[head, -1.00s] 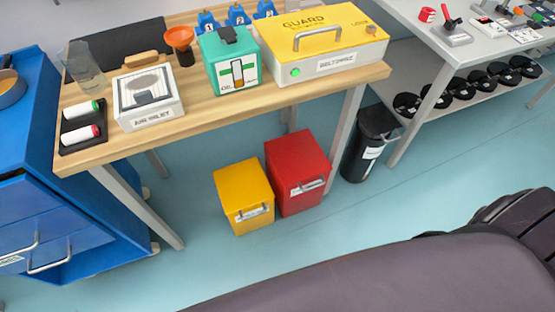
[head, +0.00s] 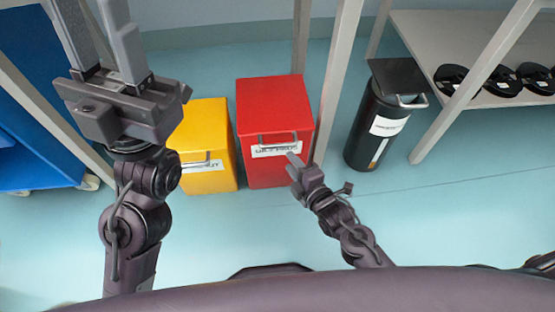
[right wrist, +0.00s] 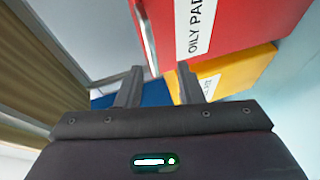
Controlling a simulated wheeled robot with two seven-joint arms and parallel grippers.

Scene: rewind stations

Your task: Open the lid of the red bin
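The red bin (head: 272,105) stands on the floor with its lid down. A metal handle (head: 277,139) and a white label are on its front. My right gripper (head: 292,158) is at the label, just below the handle. In the right wrist view the red bin (right wrist: 240,22) fills the top, with its label reading "OILY PAD" and cut off by the edge. There the handle (right wrist: 147,42) lies just beyond the fingertips of my right gripper (right wrist: 160,70), which are apart with nothing between them. My left gripper (head: 92,30) is raised at the upper left, its fingers apart and empty.
A yellow bin (head: 208,125) stands directly left of the red bin; it also shows in the right wrist view (right wrist: 235,72). A black canister (head: 385,105) stands to the right beyond a table leg (head: 337,80). A blue cabinet (head: 40,130) is at the left. The floor in front is clear.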

